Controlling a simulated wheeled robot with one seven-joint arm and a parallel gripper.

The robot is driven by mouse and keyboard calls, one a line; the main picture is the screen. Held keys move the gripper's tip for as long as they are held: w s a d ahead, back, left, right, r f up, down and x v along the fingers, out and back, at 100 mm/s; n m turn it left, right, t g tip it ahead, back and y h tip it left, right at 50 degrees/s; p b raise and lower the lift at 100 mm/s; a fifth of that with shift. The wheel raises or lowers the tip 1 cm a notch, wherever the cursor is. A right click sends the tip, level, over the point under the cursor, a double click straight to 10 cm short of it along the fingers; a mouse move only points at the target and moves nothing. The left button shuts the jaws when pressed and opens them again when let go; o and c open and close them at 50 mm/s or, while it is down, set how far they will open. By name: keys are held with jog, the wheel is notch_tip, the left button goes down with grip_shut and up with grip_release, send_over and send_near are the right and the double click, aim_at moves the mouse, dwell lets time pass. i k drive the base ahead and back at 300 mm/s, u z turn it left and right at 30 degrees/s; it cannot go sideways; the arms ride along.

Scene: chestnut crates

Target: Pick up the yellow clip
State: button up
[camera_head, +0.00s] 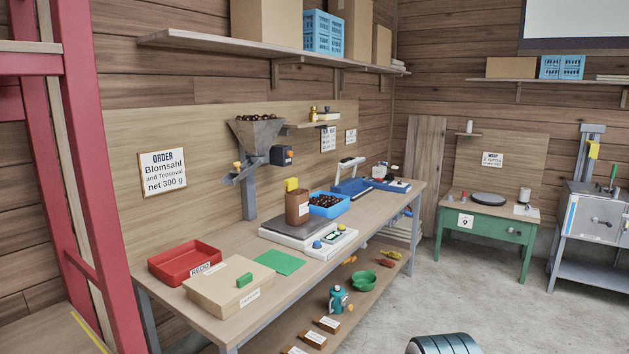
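A yellow piece that looks like a clip (291,184) sits at the top of a brown bag or canister (298,208). The brown container stands upright on the scale (308,238) on the long workbench. Another yellow piece (390,254) lies on the lower shelf, and a further yellow part (593,150) is on the grey machine at the far right. These are too small to tell for certain which is a clip.
A blue crate of chestnuts (328,211) is right behind the brown container. A red tray (185,264), a cardboard box (222,303) and a green sheet (279,262) lie to its left. A hopper (258,133) rises behind. Grey floor (455,290) is clear at right.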

aim_at(292, 183)
jog(key=z, duration=0.75)
jog(key=i, duration=3)
jog(key=u, duration=1.4)
jog(key=i, duration=0.85)
jog(key=u, duration=0.7)
